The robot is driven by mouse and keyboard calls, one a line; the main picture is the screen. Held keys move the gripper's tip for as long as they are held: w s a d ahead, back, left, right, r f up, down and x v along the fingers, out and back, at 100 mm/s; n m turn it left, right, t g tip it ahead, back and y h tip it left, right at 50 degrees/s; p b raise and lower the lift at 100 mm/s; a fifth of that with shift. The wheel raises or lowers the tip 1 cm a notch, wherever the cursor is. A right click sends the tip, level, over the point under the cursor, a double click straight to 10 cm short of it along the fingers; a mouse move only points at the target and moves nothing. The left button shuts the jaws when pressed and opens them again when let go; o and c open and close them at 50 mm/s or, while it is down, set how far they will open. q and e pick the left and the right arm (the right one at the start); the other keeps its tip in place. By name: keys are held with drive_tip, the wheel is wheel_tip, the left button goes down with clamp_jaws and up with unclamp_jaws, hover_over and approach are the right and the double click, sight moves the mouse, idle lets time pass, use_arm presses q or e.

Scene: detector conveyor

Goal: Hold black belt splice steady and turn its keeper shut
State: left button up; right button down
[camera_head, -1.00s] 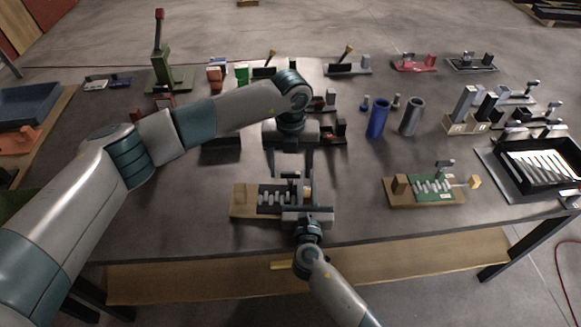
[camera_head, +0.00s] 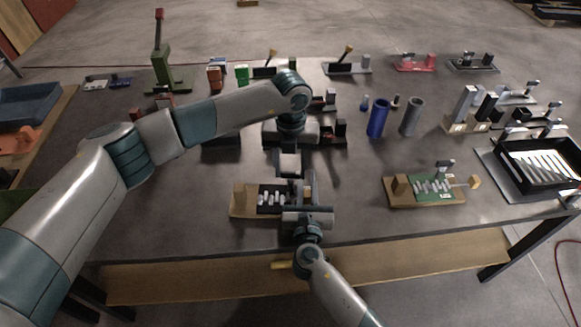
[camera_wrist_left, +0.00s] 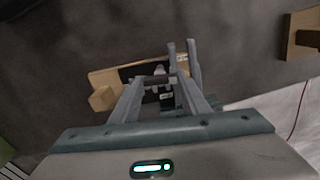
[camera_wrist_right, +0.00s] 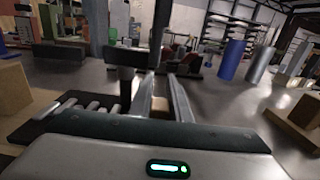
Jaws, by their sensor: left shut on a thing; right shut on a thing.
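The black belt splice (camera_head: 270,197) with its row of pale lacing pieces lies on a wooden board (camera_head: 240,211) near the table's front edge. My left gripper (camera_head: 291,176) comes down from behind over the splice's right end. In the left wrist view its fingers (camera_wrist_left: 158,80) are closed around a dark bar, apparently the keeper. My right gripper (camera_head: 306,194) reaches in from the front at the board's right end. In the right wrist view its fingers (camera_wrist_right: 161,80) flank a tan block (camera_wrist_right: 160,104). The grippers largely hide the keeper, so its angle is unclear.
A green splice board (camera_head: 433,186) lies to the right, with a black tray (camera_head: 515,176) beyond it. A blue cylinder (camera_head: 377,118) and a grey cylinder (camera_head: 411,116) stand behind. Several fixtures line the back. Bare tabletop lies between the two splice boards.

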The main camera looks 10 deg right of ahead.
sight(291, 172)
use_arm(q)
drive_tip(key=m, duration=0.4)
drive_tip(key=shift+m, duration=2)
drive_tip(key=o, duration=1)
drive_tip(key=shift+o, duration=0.2)
drive_tip(key=shift+r, duration=0.15)
wheel_tip(291, 172, up, 12)
